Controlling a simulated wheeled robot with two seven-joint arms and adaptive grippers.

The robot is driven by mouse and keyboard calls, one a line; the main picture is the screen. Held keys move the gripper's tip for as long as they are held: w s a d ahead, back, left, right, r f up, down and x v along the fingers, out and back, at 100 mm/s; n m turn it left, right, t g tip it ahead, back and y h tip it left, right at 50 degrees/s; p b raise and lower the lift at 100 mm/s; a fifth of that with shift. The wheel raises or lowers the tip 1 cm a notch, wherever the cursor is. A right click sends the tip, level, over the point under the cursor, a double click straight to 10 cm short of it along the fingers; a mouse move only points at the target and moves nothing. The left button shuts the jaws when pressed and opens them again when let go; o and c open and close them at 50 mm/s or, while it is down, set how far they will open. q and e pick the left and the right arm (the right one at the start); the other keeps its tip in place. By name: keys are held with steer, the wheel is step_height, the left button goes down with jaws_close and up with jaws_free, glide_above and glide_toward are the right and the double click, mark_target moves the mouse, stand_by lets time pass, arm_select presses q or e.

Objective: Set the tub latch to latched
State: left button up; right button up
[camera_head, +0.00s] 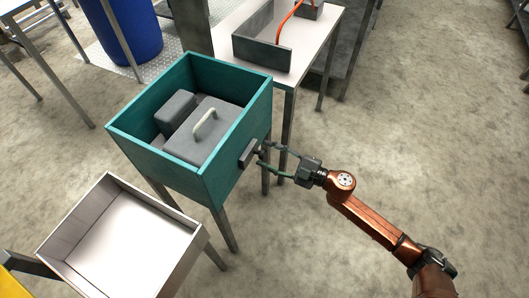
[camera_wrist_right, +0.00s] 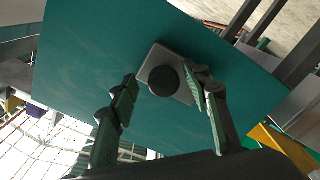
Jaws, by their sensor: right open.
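The teal tub (camera_head: 222,180) stands on legs at the centre of the head view. Its latch, a grey plate with a dark round knob (camera_head: 250,153), is on the tub's right outer wall. In the right wrist view the dark knob (camera_wrist_right: 164,81) sits on its grey plate (camera_wrist_right: 182,92) against the teal wall. My right gripper (camera_head: 268,148) is open, its fingertips reaching toward the knob from the right. In the wrist view the fingers (camera_wrist_right: 163,84) are on either side of the knob, apart from it as far as I can tell. My left gripper is not in view.
Inside the tub are grey blocks and a lid-like piece with a pale handle (camera_head: 205,124). A white tray table (camera_head: 188,246) stands front left. A white table (camera_head: 312,37) with a grey box (camera_head: 262,54) is behind. A blue drum (camera_head: 131,35) stands back left. The floor at right is clear.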

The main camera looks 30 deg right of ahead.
steer(key=v, duration=1)
steer(key=shift+d, duration=0.2)
steer(key=shift+s, duration=0.15)
